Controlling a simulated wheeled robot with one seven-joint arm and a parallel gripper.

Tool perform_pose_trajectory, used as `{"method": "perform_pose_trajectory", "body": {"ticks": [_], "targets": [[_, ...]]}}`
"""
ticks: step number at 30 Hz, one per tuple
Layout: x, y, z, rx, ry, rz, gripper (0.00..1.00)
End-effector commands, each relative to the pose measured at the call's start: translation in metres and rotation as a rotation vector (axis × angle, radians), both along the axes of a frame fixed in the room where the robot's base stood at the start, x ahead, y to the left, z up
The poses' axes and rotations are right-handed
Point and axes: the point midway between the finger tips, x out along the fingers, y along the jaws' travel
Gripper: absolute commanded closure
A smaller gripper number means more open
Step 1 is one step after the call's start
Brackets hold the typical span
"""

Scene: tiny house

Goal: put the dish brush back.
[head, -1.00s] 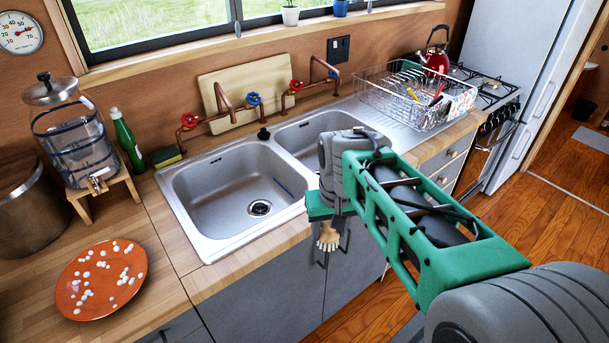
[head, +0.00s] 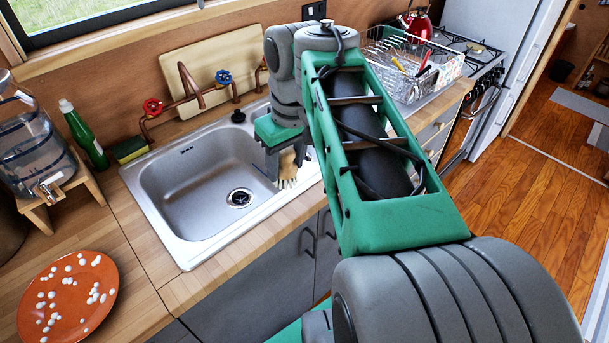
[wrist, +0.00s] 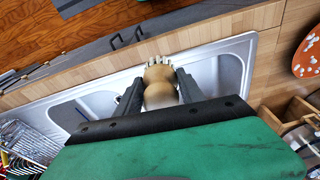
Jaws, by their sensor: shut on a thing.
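The dish brush (head: 288,166) has a light wooden head and pale bristles. My gripper (head: 280,165) is shut on it and holds it above the front right part of the left sink basin (head: 215,185), with the bristles pointing down. The wrist view shows the brush (wrist: 159,76) between my two fingers (wrist: 157,92), with the bristles beyond the fingertips. Its handle is mostly hidden by the gripper.
An orange plate with white spots (head: 68,298) lies on the counter at left. A green bottle (head: 84,136) and a sponge (head: 129,149) stand behind the sink. Copper taps (head: 190,85) rise at the back. A wire dish rack (head: 400,80) is at the right.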

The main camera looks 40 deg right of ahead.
Motion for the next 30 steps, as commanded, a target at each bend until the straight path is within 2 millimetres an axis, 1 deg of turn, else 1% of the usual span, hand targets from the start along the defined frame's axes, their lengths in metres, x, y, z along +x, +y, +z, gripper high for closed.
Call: {"method": "perform_pose_trajectory", "body": {"ticks": [1, 2, 3, 5, 8, 14, 15, 18, 25, 30], "targets": [[-0.008, -0.009, 0.006, -0.007, 0.000, 0.001, 0.95], [-0.011, -0.012, 0.009, -0.010, 0.001, 0.006, 0.95], [-0.012, -0.015, 0.010, -0.012, 0.004, 0.011, 0.95], [-0.009, -0.022, 0.007, -0.013, 0.007, 0.014, 0.95], [0.008, -0.039, -0.004, -0.010, 0.010, 0.015, 0.95], [0.047, -0.082, -0.028, -0.011, 0.009, 0.014, 0.95], [0.052, -0.087, -0.039, -0.009, 0.010, 0.014, 0.95], [0.064, -0.100, -0.060, -0.010, 0.009, 0.016, 0.95], [0.080, -0.117, -0.089, -0.012, 0.007, 0.015, 0.95], [0.079, -0.116, -0.115, -0.013, 0.006, 0.015, 0.95]]}}
